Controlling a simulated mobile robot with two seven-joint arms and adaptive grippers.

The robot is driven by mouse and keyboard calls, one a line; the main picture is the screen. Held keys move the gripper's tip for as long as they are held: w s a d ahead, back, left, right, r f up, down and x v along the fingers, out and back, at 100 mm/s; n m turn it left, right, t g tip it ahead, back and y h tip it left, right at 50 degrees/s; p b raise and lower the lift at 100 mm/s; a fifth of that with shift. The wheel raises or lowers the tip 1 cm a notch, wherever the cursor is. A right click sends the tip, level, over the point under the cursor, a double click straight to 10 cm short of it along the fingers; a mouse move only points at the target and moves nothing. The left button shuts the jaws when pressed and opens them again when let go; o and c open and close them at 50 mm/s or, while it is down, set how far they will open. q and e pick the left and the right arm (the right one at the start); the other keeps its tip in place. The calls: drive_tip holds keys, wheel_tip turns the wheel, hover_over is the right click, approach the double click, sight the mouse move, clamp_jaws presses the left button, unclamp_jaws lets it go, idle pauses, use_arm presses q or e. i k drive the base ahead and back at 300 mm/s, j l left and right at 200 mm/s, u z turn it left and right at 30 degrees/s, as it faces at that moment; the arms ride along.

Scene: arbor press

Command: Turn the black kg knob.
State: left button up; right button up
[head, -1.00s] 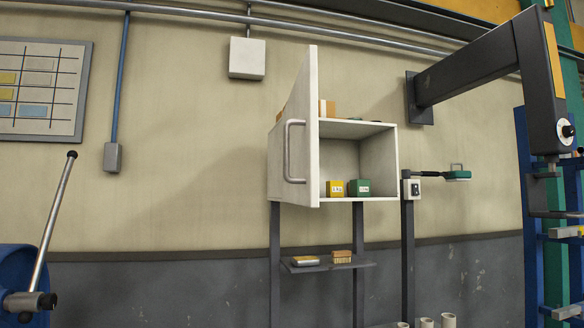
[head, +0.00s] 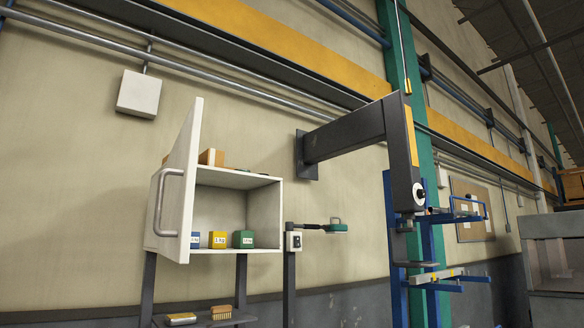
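A small black knob (head: 419,196) sits at the centre of a round white dial on the lower end of a dark grey overhead arm (head: 400,150). The arm reaches out from a plate on the wall. Any kg marking on the dial is too small to read. Neither of my grippers shows in the head view.
A white cabinet (head: 265,215) with its door (head: 180,190) open holds blue, yellow and green blocks. A green-handled tool (head: 335,226) sits on a post to its right. A blue rack (head: 395,260) with grey bars stands below the arm. A shelf (head: 205,318) with brushes is low left.

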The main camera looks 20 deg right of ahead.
sight(422, 193)
drive_tip(key=z, duration=1.5)
drive_tip(key=u, duration=1.2)
drive_tip(key=i+l, duration=0.1)
drive_tip(key=l, duration=0.3)
drive_tip(key=i+l+u, duration=0.15)
drive_tip(key=l, duration=0.2)
drive_tip(key=i+l, duration=0.1)
drive_tip(key=l, duration=0.3)
drive_tip(key=i+l+u, duration=0.1)
drive_tip(key=l, duration=0.3)
